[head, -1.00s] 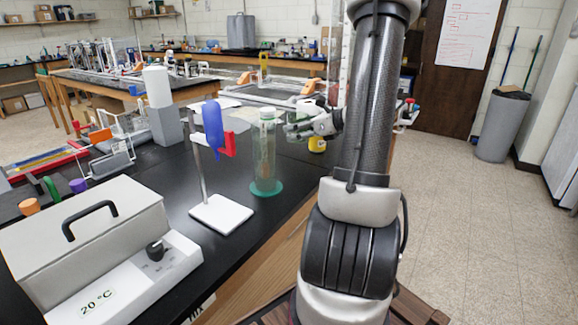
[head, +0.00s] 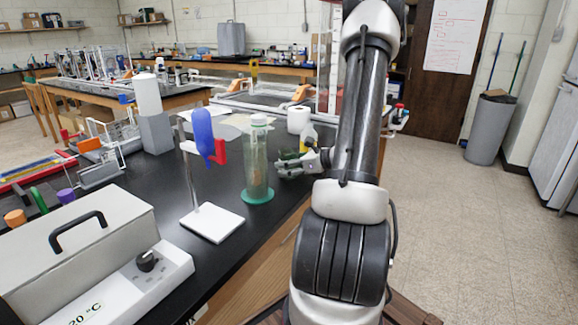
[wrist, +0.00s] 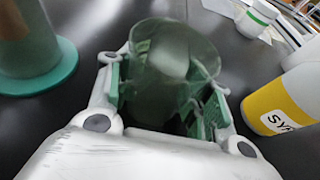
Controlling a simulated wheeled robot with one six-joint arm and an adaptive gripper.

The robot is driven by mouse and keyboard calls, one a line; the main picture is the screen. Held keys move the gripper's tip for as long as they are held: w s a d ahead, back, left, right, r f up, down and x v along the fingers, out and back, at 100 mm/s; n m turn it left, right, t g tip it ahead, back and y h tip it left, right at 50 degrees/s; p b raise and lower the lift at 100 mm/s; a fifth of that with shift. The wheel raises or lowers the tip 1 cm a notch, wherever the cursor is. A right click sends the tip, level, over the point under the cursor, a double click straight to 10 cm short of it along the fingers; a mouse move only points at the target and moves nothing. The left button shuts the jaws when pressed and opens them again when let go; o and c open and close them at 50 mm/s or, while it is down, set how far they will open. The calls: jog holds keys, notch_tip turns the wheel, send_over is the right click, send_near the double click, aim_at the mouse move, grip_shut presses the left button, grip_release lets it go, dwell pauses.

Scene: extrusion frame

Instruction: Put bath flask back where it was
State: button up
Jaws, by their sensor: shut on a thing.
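A clear, greyish glass vessel (wrist: 172,62), which looks like the bath flask, sits between the green pads of my gripper (wrist: 165,95) in the wrist view. My gripper is shut on it. In the head view my gripper (head: 284,166) is low over the black bench, just right of a tall clear cylinder with a green base (head: 257,170). The flask is hard to make out there. The water bath (head: 85,235), a grey lidded box with a black handle and a 20 °C label, stands at the front left. Its lid is shut.
A stand with a white base (head: 212,222) holds a blue bulb (head: 203,132) in a red clamp. A yellow-labelled bottle (wrist: 285,100) stands close right of my gripper. The cylinder's green base (wrist: 40,75) is close left. Bare black bench lies between the bath and the stand.

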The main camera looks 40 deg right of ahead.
jog(key=shift+f, duration=0.1)
jog(key=o, duration=1.1)
jog(key=shift+o, duration=0.2)
